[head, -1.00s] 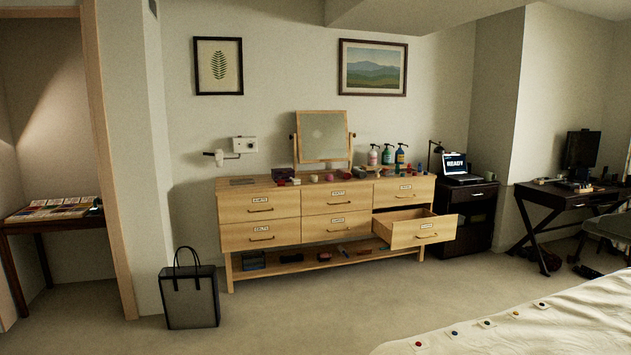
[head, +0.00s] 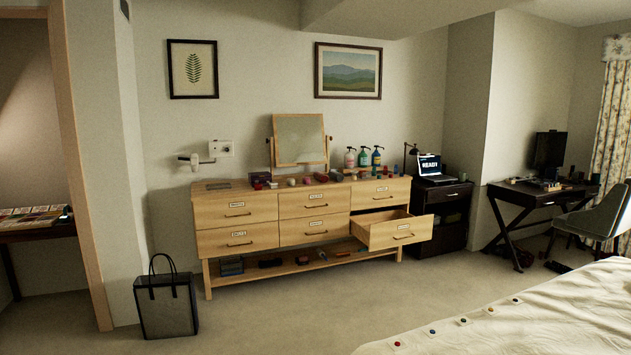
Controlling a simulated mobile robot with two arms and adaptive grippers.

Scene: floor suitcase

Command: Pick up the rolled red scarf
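I cannot make out a rolled red scarf for certain. A wooden dresser (head: 237,240) stands against the back wall, and its lower right drawer (head: 398,236) is pulled open. The inside of that drawer is mostly hidden by its front. Small reddish items (head: 308,180) sit on the dresser top, too small to identify. A small orange-red item (head: 302,260) lies on the low shelf under the drawers. Neither of my grippers is in view.
A black bag (head: 166,305) stands on the floor left of the dresser. A dark cabinet (head: 455,222) with a laptop (head: 430,166) stands to its right, then a desk (head: 533,196) and chair (head: 590,222). A bed (head: 545,310) fills the lower right. The carpet before the dresser is clear.

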